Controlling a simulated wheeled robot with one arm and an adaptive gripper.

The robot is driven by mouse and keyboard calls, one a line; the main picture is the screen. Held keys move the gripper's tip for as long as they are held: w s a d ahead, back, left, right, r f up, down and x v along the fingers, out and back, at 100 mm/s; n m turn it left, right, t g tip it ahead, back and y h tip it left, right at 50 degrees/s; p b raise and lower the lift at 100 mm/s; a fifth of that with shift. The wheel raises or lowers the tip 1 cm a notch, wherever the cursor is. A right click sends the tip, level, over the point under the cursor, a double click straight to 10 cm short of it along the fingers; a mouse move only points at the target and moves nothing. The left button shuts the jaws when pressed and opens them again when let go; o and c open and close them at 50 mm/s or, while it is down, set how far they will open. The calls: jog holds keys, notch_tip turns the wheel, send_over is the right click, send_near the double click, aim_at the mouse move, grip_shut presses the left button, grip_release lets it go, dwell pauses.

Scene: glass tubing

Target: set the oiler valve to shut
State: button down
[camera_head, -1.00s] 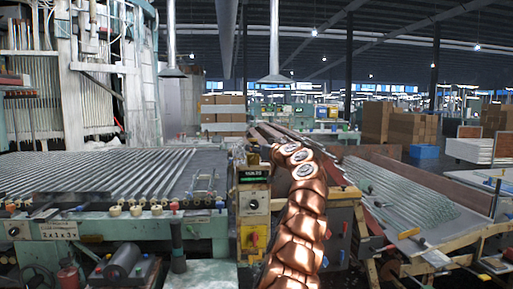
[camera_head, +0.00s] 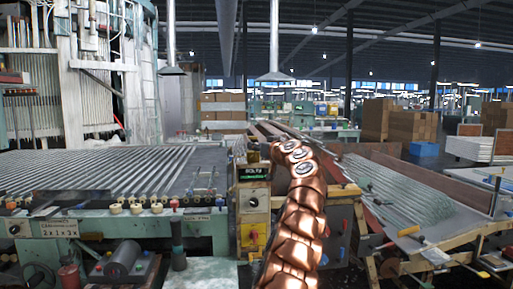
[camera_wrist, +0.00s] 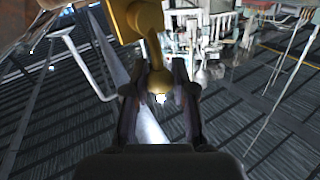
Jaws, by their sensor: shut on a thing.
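In the wrist view a brass-yellow valve part (camera_wrist: 148,22) comes down from the top edge. Its lever narrows and ends in a rounded knob between my fingers. My gripper (camera_wrist: 161,92) has its two dark fingers on either side of this lever end, shut on it. The exact contact faces are dark and hard to make out. In the head view my copper arm reaches up past the front machine, and the gripper is not clear there. I cannot read the valve's setting from these frames.
A control box with a green display (camera_head: 253,173) stands just left of my arm. A bench of glass tubing (camera_head: 110,172) lies to the left, and a sloped rack of tubing (camera_head: 400,195) to the right. Cardboard boxes (camera_head: 400,123) are stacked farther back.

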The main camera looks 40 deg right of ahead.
jog(key=s+d+f+m+t+h+b, duration=0.1)
jog(key=f+m+h+b, duration=0.1)
jog(key=m+h+b, duration=0.2)
jog(key=s+d+f+m+h+b, duration=0.1)
jog(key=m+h+b, duration=0.4)
jog(key=m+b, duration=0.6)
jog(key=shift+s+d+f+m+t+h, duration=0.35)
jog(key=shift+d+f+m, duration=0.65)
jog(key=shift+m, duration=1.9)
jog(key=shift+a+f, duration=0.15)
jog(key=shift+f, duration=0.05)
jog(key=c, duration=0.9)
grip_release()
jog(key=shift+r, duration=0.15)
